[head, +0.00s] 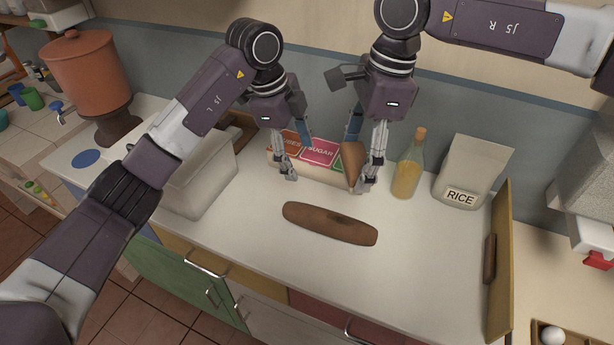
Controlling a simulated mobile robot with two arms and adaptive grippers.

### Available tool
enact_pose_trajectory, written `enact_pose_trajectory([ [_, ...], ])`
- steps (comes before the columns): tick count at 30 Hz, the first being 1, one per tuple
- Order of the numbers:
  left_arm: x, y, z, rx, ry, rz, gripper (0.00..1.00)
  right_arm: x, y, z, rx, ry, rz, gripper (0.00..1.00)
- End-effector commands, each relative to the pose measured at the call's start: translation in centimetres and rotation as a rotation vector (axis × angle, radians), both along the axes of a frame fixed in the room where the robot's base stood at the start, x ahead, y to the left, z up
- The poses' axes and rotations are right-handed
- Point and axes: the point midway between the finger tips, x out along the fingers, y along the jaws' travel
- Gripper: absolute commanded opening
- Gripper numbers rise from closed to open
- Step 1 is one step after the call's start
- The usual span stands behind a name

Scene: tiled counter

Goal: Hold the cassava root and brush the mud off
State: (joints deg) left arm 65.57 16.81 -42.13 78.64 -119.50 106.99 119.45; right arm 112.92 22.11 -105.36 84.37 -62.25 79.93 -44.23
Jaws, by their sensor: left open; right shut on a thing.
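The brown cassava root (315,220) lies on the white counter, slanting down to the right, with a dark mud patch on its upper right part. My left gripper (296,160) is open and empty above and behind the root's left end, apart from it. My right gripper (360,172) is shut on a tapered brown wooden thing (352,160), probably the brush, behind the root's right half. The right fingers partly hide this thing, and I cannot make out bristles. Nothing touches the root from above.
Behind the grippers stands a box with coloured labels, one reading SUGAR (319,151). A corked bottle (407,178) and a RICE bag (470,170) stand at the back right. A pale bin (198,178) stands left, an upright board (500,265) right. The counter in front of the bottle is clear.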

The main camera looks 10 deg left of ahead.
Motion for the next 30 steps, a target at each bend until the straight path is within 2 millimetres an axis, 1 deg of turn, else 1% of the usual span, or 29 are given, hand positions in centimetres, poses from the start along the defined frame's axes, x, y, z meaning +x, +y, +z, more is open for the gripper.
enact_pose_trajectory([
  [1, -1.3, -1.0, -0.3, 0.051, 0.024, -0.013, 0.64, 0.0, 0.0, 0.0, 0.0, 0.0, 0.0, 0.53],
  [3, -2.8, -1.8, -0.8, 0.114, 0.055, -0.018, 0.64, 0.0, 0.0, 0.0, 0.0, 0.0, 0.0, 0.53],
  [6, -4.3, -2.3, -1.2, 0.182, 0.082, -0.019, 0.64, 0.0, 0.0, 0.0, 0.0, 0.0, 0.0, 0.53],
  [9, -5.1, -2.5, -1.5, 0.221, 0.096, -0.017, 0.64, 0.0, 0.0, 0.0, 0.0, 0.0, 0.0, 0.53],
  [14, -5.5, -2.6, -2.7, 0.236, 0.103, -0.017, 0.64, 0.0, 0.0, 0.0, 0.0, 0.0, 0.0, 0.53],
  [17, -5.6, -2.6, -4.3, 0.235, 0.106, -0.017, 0.64, 0.0, 0.0, 0.0, 0.0, 0.0, 0.0, 0.53],
  [24, -5.5, -2.5, -8.9, 0.236, 0.105, -0.016, 0.64, 0.0, 0.0, 0.0, 0.0, 0.0, 0.0, 0.53],
  [30, -5.4, -2.6, -11.9, 0.234, 0.102, -0.016, 0.64, 0.0, 0.0, 0.0, 0.0, 0.0, 0.0, 0.53],
])
